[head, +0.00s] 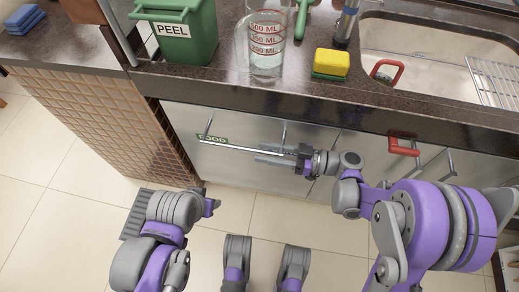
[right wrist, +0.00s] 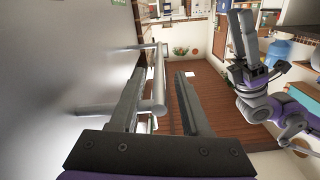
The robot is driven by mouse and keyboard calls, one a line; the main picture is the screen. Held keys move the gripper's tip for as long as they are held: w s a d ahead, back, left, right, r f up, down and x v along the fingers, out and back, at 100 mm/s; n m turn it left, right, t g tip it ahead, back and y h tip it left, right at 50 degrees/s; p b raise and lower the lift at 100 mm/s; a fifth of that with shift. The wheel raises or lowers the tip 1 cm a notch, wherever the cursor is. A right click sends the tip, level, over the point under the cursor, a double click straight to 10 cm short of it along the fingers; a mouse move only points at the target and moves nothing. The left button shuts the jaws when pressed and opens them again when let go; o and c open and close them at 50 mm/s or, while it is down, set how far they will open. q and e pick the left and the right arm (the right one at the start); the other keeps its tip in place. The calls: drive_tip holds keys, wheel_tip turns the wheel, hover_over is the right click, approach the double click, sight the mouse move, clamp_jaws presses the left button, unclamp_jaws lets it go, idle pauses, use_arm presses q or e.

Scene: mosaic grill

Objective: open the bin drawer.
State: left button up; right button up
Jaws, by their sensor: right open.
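A grey drawer front (head: 225,165) under the counter carries a green label (head: 211,139) that seems to read "FOOD". A long horizontal bar handle (head: 240,150) runs across it in the head view. My right gripper (head: 301,158) is at the right end of this bar. In the right wrist view a metal bar handle (right wrist: 159,80) passes between the spread fingers of my right gripper (right wrist: 165,85), close to the panel-side finger; contact is unclear. My left gripper (head: 210,206) hangs low at the left, away from the drawer; its fingers are not clear.
On the counter above stand a green PEEL bin (head: 190,38), a measuring cup (head: 266,45) and a yellow-green sponge (head: 331,64) beside the sink (head: 430,50). A red handle (head: 403,147) sticks out to the right. The tiled floor (head: 75,190) in front is clear.

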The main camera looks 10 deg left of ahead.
drive_tip(key=shift+a, duration=1.15)
drive_tip(key=shift+w, duration=0.1)
clamp_jaws()
idle(0.5)
